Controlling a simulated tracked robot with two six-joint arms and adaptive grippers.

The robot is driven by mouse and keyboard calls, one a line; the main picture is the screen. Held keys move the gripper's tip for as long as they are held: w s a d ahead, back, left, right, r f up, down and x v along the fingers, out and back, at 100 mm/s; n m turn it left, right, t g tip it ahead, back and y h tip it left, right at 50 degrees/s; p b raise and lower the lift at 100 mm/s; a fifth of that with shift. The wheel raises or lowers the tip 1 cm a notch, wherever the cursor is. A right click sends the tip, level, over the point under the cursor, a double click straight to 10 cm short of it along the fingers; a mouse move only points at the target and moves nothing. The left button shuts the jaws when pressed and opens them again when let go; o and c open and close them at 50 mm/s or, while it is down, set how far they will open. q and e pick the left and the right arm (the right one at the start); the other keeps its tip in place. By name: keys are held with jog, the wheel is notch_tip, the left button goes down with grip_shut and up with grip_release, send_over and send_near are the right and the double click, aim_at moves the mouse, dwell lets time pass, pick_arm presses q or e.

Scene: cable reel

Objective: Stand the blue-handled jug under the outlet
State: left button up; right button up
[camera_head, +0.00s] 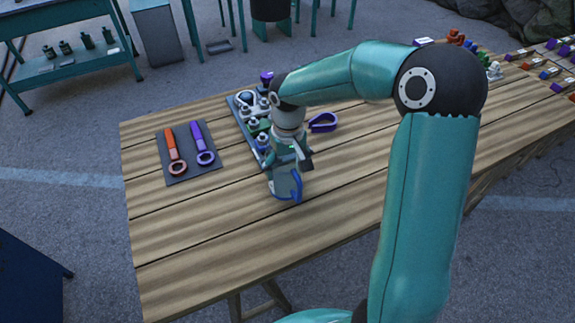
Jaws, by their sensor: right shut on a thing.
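The blue-handled jug (284,187) is a small greyish vessel with a blue handle at its lower right. It is at the middle of the wooden table (220,235). My right gripper (290,162) reaches down over it and is shut on it, hiding its upper part. I cannot tell whether the jug touches the tabletop. The outlet cannot be made out clearly; a grey board with several fittings (236,108) lies just behind the gripper, partly hidden by it. My left gripper is not in view.
A dark mat (173,176) with an orange wrench-like tool (174,150) and a purple one (202,143) lies to the left. A purple loop (323,122) is right of the gripper. Small coloured parts stand at the far right. The table's front left is clear.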

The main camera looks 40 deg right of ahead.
jog(key=shift+f, duration=0.1)
jog(key=o, duration=1.3)
